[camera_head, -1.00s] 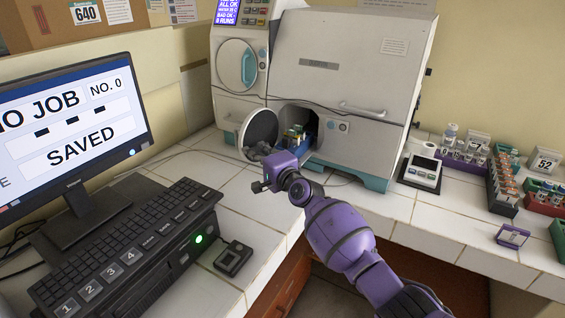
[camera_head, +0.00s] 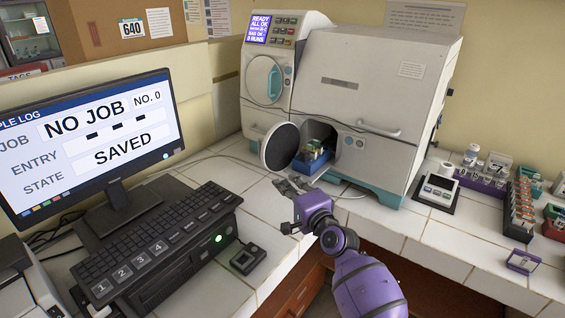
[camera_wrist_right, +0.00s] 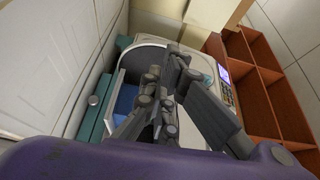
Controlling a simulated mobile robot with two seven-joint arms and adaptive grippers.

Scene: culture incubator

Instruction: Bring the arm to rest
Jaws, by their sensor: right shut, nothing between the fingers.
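My right arm comes in from the bottom of the head view. Its purple right gripper (camera_head: 288,186) is over the tiled counter, in front of the incubator's open round door. The gripper is shut and empty, and its dark fingers also show in the right wrist view (camera_wrist_right: 172,75). The white incubator (camera_head: 350,105) stands at the back, with its small round door (camera_head: 281,147) swung open to the left. Inside the opening a blue rack (camera_head: 313,160) holds several small items. My left gripper is not in view.
A monitor (camera_head: 90,140) reading "NO JOB" and "SAVED" and a keyboard (camera_head: 155,235) stand at the left. A small scale-like device (camera_head: 437,192) and racks of vials (camera_head: 520,208) are on the right counter. A small purple frame (camera_head: 521,262) lies near the front edge.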

